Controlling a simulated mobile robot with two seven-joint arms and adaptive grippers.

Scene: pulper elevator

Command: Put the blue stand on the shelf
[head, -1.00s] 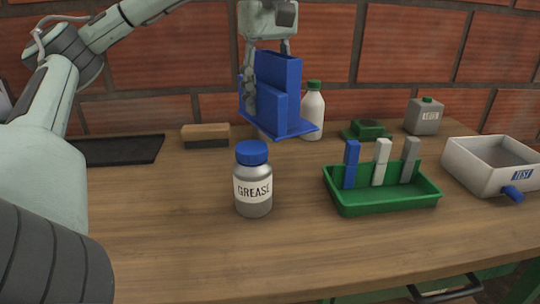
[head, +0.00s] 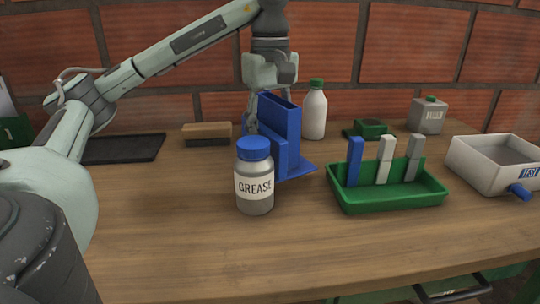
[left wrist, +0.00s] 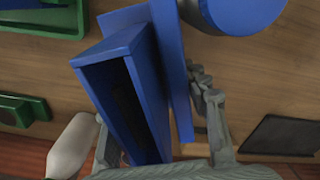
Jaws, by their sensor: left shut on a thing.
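The blue stand (head: 288,128) is at the middle of the wooden table, behind the grease jar, with its base plate at or just above the tabletop; I cannot tell whether it touches. My left gripper (head: 258,118) comes down from above and is shut on the stand's left part. In the left wrist view the stand (left wrist: 128,85) fills the middle, with the gripper's fingers (left wrist: 207,100) against its thin blue wall. The jar hides the stand's lower left. No shelf is identifiable. My right gripper is not in view.
The grease jar (head: 254,185) stands close in front of the stand. A green tray (head: 390,200) with upright blocks is to the right, and a white bottle (head: 314,112) stands behind. A brown block (head: 207,134) and black mat (head: 122,149) lie left. The front left tabletop is clear.

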